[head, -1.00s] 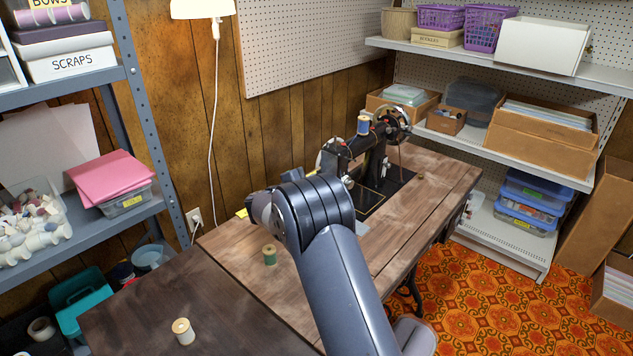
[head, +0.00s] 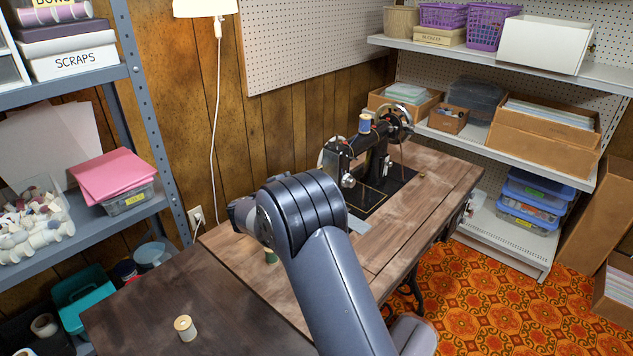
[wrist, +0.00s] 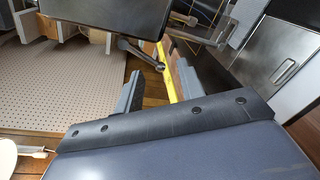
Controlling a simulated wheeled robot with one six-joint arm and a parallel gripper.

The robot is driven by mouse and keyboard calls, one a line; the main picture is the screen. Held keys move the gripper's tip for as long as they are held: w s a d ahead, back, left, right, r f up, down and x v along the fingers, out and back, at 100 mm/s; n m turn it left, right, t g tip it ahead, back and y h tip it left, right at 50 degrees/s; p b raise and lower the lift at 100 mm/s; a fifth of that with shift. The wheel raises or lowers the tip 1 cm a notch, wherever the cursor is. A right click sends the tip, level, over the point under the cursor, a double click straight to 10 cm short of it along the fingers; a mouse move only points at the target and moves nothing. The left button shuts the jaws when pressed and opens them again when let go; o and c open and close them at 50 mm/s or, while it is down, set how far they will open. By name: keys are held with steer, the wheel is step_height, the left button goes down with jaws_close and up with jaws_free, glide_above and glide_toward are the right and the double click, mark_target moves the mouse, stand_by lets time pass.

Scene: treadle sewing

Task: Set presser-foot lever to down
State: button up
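The black sewing machine (head: 372,158) stands on the wooden table, with a pale plate on the tabletop in front of it. In the wrist view, a dark part of the machine (wrist: 95,14) fills the top. A short metal lever with a rounded end (wrist: 140,52), which looks like the presser-foot lever, sticks out from below it. My gripper (wrist: 158,80) is open, its two fingers apart. The lever's rounded end lies just beyond the fingertips, near the gap between them; I cannot see contact. In the head view my arm hides the gripper.
The wooden sewing table (head: 430,185) has a clear right part. A green spool (head: 270,257) is partly hidden behind my arm. A pale thread spool (head: 185,328) stands on the darker surface at front left. A yellow strip (wrist: 166,75) shows behind the lever.

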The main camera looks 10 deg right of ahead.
steer(key=v, duration=0.5)
steer(key=x, duration=1)
steer(key=shift+w+d+f, duration=0.1)
steer(key=shift+w+d, duration=0.15)
steer(key=shift+d, duration=0.1)
steer(key=shift+a, duration=0.15)
